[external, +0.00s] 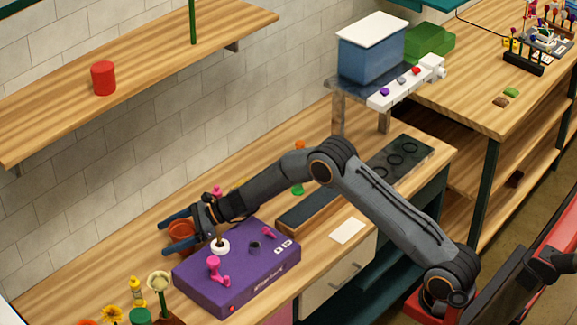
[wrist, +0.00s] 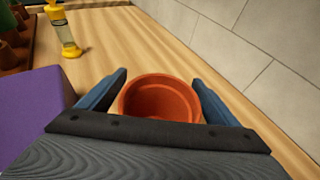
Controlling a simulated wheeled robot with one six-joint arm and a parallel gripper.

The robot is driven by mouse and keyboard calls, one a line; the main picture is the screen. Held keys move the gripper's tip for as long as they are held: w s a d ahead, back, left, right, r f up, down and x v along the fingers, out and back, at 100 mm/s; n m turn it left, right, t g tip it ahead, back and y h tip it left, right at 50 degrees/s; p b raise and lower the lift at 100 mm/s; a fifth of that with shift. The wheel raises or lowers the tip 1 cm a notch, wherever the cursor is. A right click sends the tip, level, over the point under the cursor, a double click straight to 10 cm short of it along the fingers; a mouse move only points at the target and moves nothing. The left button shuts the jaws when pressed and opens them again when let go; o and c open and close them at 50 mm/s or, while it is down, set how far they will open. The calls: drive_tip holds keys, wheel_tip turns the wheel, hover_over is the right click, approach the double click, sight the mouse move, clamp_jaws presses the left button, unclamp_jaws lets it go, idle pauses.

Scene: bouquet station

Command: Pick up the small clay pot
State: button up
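The small clay pot (wrist: 160,97) is orange-brown and round, with its open rim facing up in the wrist view. It stands on the wooden counter between the two blue fingers of my gripper (wrist: 160,90). There is a narrow gap between the pot and the fingers, so my gripper looks open around it. In the external view the pot (external: 181,236) shows partly behind my gripper (external: 172,232), beside the purple box. The lower part of the pot is hidden in the wrist view by the gripper's body.
The purple box (external: 240,270) with pink knobs stands close beside the pot. A yellow bottle (wrist: 64,30) stands farther along the counter. The tiled wall (wrist: 255,50) runs along the right in the wrist view. A shelf with a red cylinder (external: 103,78) hangs above.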

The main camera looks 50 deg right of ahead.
drive_tip(key=c, duration=1.1)
drive_tip(key=shift+r, duration=0.1)
drive_tip(key=shift+c, duration=0.2)
